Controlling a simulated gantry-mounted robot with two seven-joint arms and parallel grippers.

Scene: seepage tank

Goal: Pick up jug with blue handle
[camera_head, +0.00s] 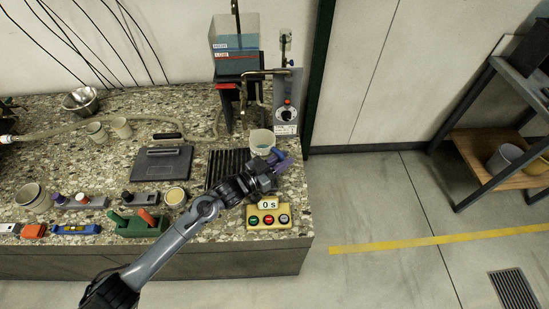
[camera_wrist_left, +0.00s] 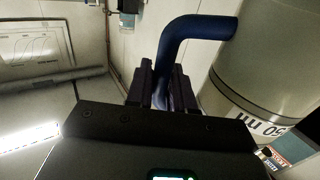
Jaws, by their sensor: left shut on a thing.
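The jug (camera_head: 262,140) is a pale, open-topped vessel at the right end of the stone counter, near the drain grate. In the left wrist view its pale body (camera_wrist_left: 272,62), with printed markings, fills the right side, and its blue handle (camera_wrist_left: 200,27) bends down between the fingers. My left gripper (camera_head: 276,160) is shut on the blue handle, in front of the jug in the head view. In the left wrist view the gripper's fingers (camera_wrist_left: 163,88) sit on both sides of the handle. I cannot tell whether the jug's base touches the counter. My right gripper is not in view.
A yellow button box (camera_head: 269,217) with a timer lies below the gripper. A dark drain grate (camera_head: 226,165) is to its left. Behind stand a grey control panel (camera_head: 288,103) with a tap pipe and a clear tank (camera_head: 234,40).

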